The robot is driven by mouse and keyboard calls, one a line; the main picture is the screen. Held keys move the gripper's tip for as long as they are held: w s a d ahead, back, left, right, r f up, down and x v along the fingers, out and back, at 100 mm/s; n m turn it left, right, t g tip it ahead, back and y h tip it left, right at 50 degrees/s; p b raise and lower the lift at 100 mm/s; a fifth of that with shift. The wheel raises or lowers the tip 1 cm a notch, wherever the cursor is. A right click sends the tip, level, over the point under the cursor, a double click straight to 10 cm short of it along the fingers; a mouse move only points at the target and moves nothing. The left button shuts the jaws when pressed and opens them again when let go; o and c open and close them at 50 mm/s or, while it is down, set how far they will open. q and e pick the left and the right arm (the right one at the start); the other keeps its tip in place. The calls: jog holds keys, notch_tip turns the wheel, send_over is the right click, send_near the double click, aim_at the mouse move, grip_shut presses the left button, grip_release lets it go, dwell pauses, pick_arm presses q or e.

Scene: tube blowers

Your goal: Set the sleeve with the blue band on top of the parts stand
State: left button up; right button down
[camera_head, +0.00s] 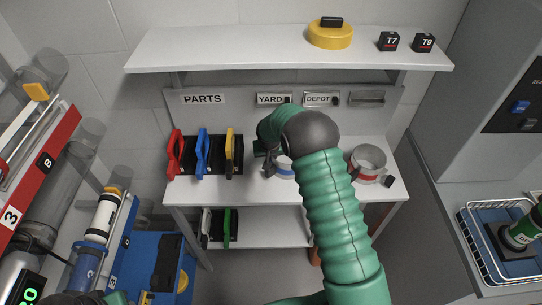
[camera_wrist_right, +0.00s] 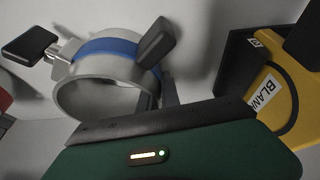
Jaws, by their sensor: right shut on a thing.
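The parts stand is a white unit with a PARTS sign; its middle board (camera_head: 330,190) carries several items. The sleeve with the blue band (camera_head: 285,172) is a short grey ring at the middle of that board, partly hidden by my right arm. In the wrist view the blue-banded sleeve (camera_wrist_right: 112,50) shows its open end and a black tab at the left. My right gripper (camera_head: 268,158) is shut on the sleeve; a dark fingertip (camera_wrist_right: 155,42) lies against its wall. I cannot tell whether the sleeve touches the board. My left gripper is not in view.
A red-banded sleeve (camera_head: 368,163) stands at the right of the board. Red (camera_head: 175,155), blue (camera_head: 202,155) and yellow (camera_head: 230,152) handled plates stand at the left, the yellow close to my gripper. An upper shelf (camera_head: 240,50) overhangs the board; a yellow disc (camera_head: 330,37) rests there.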

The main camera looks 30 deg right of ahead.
jog(key=shift+w+f, duration=0.1)
jog(key=shift+w, duration=0.05)
jog(key=c, duration=1.6)
grip_release()
jog(key=shift+d, duration=0.1)
jog(key=shift+o, duration=0.2)
jog(key=v, duration=1.2)
jog(key=shift+b, duration=0.4)
jog(key=s+a+f+n+y, duration=0.1)
jog(key=s+a+n, duration=0.1)
jog(key=s+a, duration=0.5)
jog(key=s+a+f+n+g+y, duration=0.1)
jog(key=s+a+n, duration=0.2)
jog(key=s+a, duration=0.5)
jog(key=s, duration=0.8)
jog(key=shift+a+y, duration=0.2)
jog(key=shift+y, duration=0.1)
